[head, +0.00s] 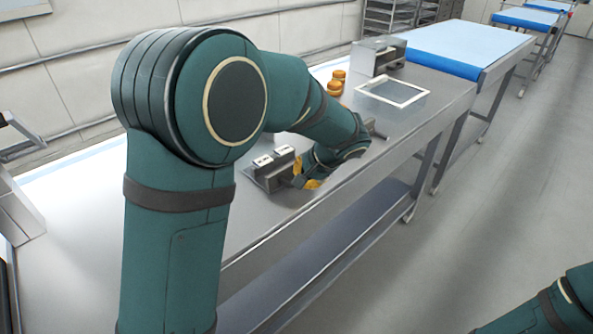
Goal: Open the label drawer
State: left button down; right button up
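A small grey metal box (266,179) with two white label-like pads on top stands on the steel table near its front edge. I take it to be the label drawer unit; its front is largely hidden behind my arm and gripper, so I cannot tell how far any drawer is out. My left gripper (304,177), with yellow parts showing, is at the right end of this box, very close to it. Whether it touches is unclear, and its fingers are too small and covered to read. Of my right arm only a green link shows at the bottom right; its gripper is out of view.
A blue-and-white conveyor (470,45) adjoins the far end. The floor at right is clear.

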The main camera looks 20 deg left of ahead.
pick_arm(q)
jog(key=shift+s+d+f, duration=0.15)
jog(key=shift+s+f, duration=0.1)
jog(key=shift+f, duration=0.05)
jog(key=c, duration=1.7)
grip_release()
jog(key=o, duration=0.8)
jog(key=shift+w, duration=0.15)
jog(key=shift+c, duration=0.2)
jog(key=shift+r, duration=0.25)
jog(key=v, duration=1.1)
jog(key=shift+r, duration=0.3)
